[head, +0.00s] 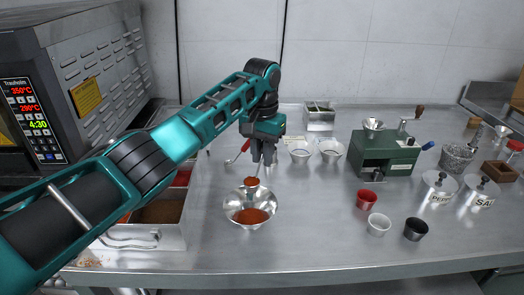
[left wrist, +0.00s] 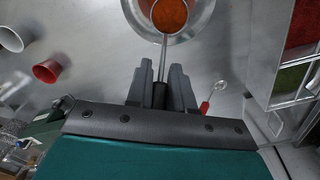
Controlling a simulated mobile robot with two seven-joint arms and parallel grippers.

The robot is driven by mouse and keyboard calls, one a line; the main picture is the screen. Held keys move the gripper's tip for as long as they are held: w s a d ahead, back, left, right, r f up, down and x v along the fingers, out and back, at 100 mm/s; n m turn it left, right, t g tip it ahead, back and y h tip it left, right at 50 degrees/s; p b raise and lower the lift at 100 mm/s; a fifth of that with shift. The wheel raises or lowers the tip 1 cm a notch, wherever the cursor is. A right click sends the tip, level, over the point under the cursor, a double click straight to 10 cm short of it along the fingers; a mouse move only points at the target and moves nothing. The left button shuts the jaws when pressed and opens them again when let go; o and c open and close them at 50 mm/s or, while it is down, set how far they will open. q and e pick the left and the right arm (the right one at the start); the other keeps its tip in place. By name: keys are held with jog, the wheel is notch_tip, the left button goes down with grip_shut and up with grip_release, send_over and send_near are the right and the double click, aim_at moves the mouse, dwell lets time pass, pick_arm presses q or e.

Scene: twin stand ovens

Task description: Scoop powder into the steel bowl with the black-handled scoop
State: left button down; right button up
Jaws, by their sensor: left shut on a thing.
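The steel bowl (head: 269,201) stands on the steel counter and holds a heap of orange-red powder (head: 251,216). My left gripper (head: 262,158) is above and behind the bowl, shut on the black handle of the scoop (left wrist: 160,96). The scoop's head (head: 251,182), filled with orange-red powder, is over the bowl's far rim. In the left wrist view the scoop's thin shaft runs from the fingers to its full head, with the steel bowl (left wrist: 205,18) behind it. My right gripper is not in view.
Steel bins (head: 158,238) with powders stand at the left under my arm, near the oven (head: 100,80). A red-handled tool (head: 238,151) lies behind. Two small white bowls (head: 300,154), a green machine (head: 385,155), several small cups (head: 367,199) and lidded jars (head: 440,186) stand to the right.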

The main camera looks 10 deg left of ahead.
pick_arm(q)
jog(key=shift+f, duration=1.4)
jog(key=shift+s+a+r+t+h, duration=0.1)
jog(key=shift+s+r+t+h, duration=0.1)
jog(key=shift+s+r+t, duration=0.4)
jog(key=shift+s+a+r+t+h, duration=0.1)
jog(key=shift+s+r+t+h, duration=0.1)
jog(key=shift+t, duration=0.7)
jog(key=shift+s+a+r+t+h, duration=0.1)
jog(key=shift+s+r+t+h, duration=0.05)
jog(key=shift+s+t, duration=0.3)
jog(key=shift+s+a+r+t+h, duration=0.1)
jog(key=shift+s+r+t+h, duration=0.1)
jog(key=shift+t, duration=0.35)
jog(key=shift+s+t+b, duration=0.3)
jog(key=shift+t+b, duration=0.05)
jog(key=shift+t, duration=0.15)
jog(key=shift+s+a+r+t+h+b, duration=0.2)
jog(key=shift+s+t+b, duration=0.45)
jog(key=shift+b, duration=1.8)
jog(key=shift+t+b, duration=0.25)
jog(key=shift+b, duration=0.2)
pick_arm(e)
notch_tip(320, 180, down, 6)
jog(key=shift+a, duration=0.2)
